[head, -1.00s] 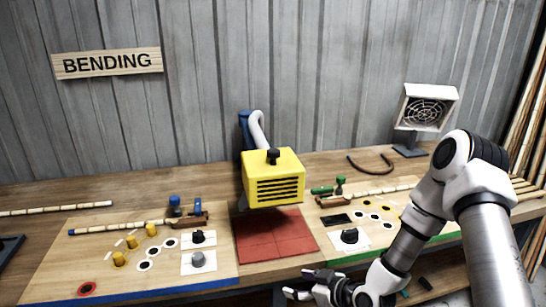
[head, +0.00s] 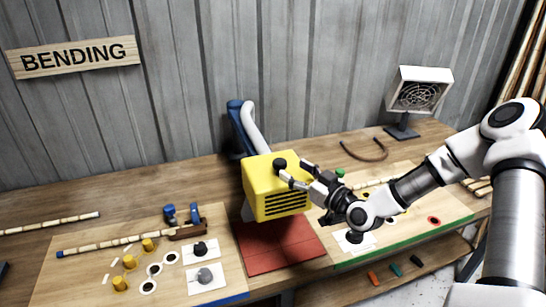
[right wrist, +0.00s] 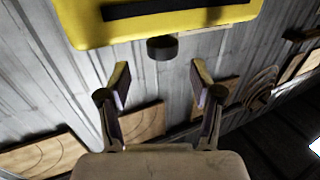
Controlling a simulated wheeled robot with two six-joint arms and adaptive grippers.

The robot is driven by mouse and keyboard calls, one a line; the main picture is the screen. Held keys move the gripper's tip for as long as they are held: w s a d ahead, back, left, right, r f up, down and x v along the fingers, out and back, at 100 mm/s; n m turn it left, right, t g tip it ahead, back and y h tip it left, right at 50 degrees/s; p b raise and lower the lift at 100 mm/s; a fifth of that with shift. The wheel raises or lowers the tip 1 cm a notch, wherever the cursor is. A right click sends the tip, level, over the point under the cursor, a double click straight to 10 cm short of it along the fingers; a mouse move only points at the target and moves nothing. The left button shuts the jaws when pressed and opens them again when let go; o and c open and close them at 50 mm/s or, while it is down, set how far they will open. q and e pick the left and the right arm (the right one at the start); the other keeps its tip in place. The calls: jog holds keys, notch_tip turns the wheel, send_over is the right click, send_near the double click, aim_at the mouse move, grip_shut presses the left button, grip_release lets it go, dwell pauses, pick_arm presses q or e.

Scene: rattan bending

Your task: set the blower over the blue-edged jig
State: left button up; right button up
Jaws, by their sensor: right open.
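The yellow blower (head: 272,192) with a slotted front hangs over the red mat (head: 278,250) in the middle of the bench, a grey hose rising behind it. My right gripper (head: 292,176) is open at the knob in the head view. In the right wrist view the knob (right wrist: 161,48) lies ahead of and between the open fingers (right wrist: 160,85), apart from them. The blue-edged jig (head: 90,285) is left of the blower, with yellow pegs on its board. My left gripper is not in view.
The green-edged jig (head: 404,238) is on the right, partly under my right arm. A fan (head: 420,92) and a curved brown rod (head: 366,155) are at the back right. A segmented rattan pole (head: 110,242) lies on the blue-edged board.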

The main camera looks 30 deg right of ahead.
aim_at(280, 162)
jog(key=shift+w+a+r, duration=0.1)
jog(key=shift+w+r, duration=0.1)
jog(key=shift+r, duration=0.25)
jog(key=w, duration=0.2)
jog(key=w+a, duration=0.1)
jog(key=w, duration=0.1)
jog(key=w+f, duration=0.1)
jog(key=w, duration=0.1)
jog(key=shift+w+a+p, duration=0.15)
jog(key=shift+w+p, duration=0.05)
jog(key=shift+p, duration=0.2)
jog(key=shift+s+r, duration=0.25)
jog(key=shift+s, duration=0.3)
jog(key=shift+s+d, duration=0.15)
jog(key=shift+d, duration=0.05)
jog(key=shift+c, duration=0.9)
jog(key=shift+w+a, duration=0.1)
jog(key=shift+w, duration=0.1)
grip_shut()
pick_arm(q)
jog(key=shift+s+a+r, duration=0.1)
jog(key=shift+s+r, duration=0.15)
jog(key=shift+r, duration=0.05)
